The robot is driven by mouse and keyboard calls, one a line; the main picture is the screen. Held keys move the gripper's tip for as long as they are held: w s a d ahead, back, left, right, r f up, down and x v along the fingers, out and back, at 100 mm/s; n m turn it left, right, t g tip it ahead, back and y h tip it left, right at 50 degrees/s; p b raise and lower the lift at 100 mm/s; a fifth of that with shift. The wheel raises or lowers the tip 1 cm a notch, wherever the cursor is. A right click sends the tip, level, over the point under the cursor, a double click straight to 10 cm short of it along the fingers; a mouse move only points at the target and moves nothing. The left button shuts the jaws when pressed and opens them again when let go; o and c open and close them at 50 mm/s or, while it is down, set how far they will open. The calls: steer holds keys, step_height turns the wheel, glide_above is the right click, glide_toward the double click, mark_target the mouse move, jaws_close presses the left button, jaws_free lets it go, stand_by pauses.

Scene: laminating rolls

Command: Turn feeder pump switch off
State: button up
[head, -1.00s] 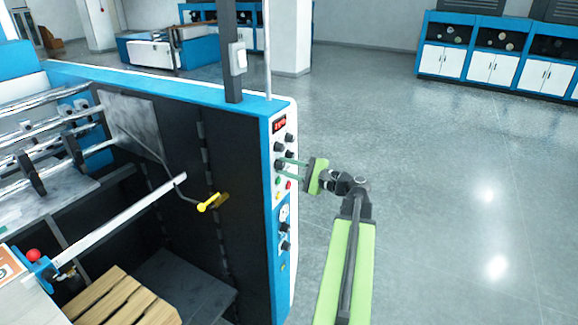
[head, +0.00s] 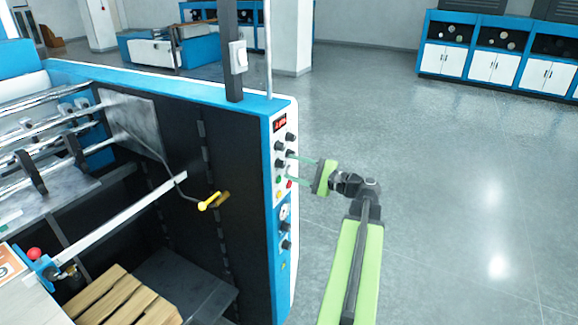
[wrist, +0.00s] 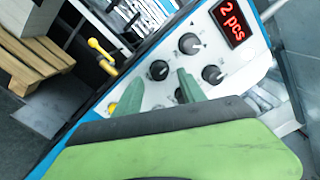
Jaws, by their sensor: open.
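The control panel (head: 284,190) is a white strip with a blue edge on the end of the machine. It carries several black rotary knobs (head: 291,137), which also show in the wrist view (wrist: 189,43). I cannot read which one is the feeder pump switch. My gripper (head: 291,166) is open and empty in front of the panel, its green fingers pointing at it. In the wrist view, one black knob (wrist: 158,70) appears between the fingertips. Contact cannot be told.
A red-lit display (wrist: 233,22) tops the panel. Small coloured buttons (head: 289,184) and a gauge (head: 284,211) sit lower. A yellow-handled crank (head: 209,201) and a wooden pallet (head: 110,300) are left of the panel. The floor (head: 450,180) to the right is clear.

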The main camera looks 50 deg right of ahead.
steer(key=v, duration=1.4)
steer(key=shift+s, duration=0.4)
